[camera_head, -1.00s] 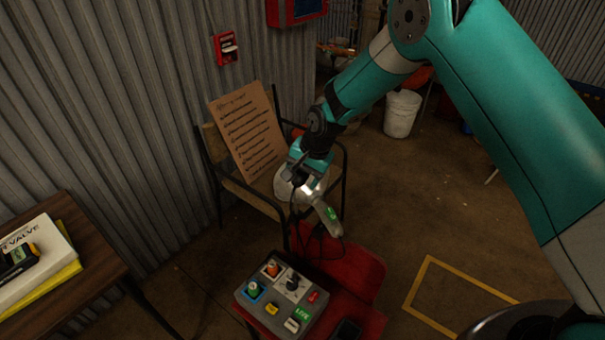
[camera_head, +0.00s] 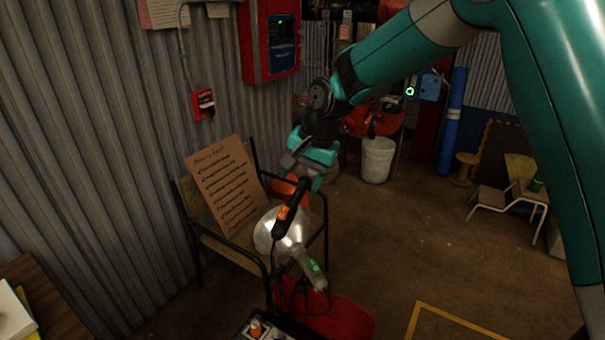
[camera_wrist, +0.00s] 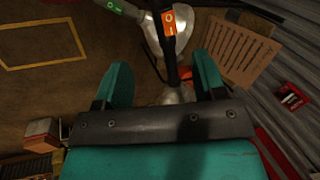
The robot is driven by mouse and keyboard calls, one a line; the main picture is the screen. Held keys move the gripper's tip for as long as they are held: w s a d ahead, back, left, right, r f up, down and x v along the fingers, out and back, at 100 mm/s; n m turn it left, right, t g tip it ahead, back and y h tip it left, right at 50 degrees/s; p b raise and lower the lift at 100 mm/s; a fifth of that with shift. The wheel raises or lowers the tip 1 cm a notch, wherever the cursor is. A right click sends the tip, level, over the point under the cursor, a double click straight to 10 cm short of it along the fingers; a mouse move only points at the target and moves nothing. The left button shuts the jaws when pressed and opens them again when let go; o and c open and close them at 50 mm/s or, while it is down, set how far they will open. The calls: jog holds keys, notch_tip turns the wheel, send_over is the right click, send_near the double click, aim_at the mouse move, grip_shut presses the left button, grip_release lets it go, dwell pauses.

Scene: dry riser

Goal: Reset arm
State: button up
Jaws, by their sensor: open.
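My gripper (camera_head: 303,170) hangs above the chair by the corrugated wall. In the wrist view its two teal fingers (camera_wrist: 165,78) stand wide apart. A black handle with an orange label (camera_head: 285,213) is just below the gripper in the head view. It shows between the fingers in the wrist view (camera_wrist: 169,45); I cannot tell whether it touches them. A silver lamp-like dome (camera_head: 266,228) and a grey handle with a green label (camera_head: 311,268) are near the chair seat.
The chair (camera_head: 232,250) carries a brown written board (camera_head: 225,185). A red wall cabinet (camera_head: 257,45) and small red alarm box (camera_head: 203,104) are on the wall. A red surface (camera_head: 340,318) is below, with a button box (camera_head: 258,329) partly cut off. Open floor lies right of it.

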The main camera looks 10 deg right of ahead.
jog(key=shift+d+r, duration=0.1)
jog(key=shift+r, duration=0.25)
jog(key=s+r+n, duration=0.2)
jog(key=s+n, duration=0.2)
jog(key=s, duration=0.6)
jog(key=s+r+n+g, duration=0.1)
jog(key=s+r+n, duration=0.2)
jog(key=s, duration=0.8)
jog(key=s+r+n+y, duration=0.1)
jog(key=s+r+n, duration=0.1)
jog(key=s+n, duration=0.4)
jog(key=s+d, duration=0.1)
jog(key=s, duration=0.3)
jog(key=shift+s+r+g, duration=0.2)
jog(key=shift+r+g, duration=0.2)
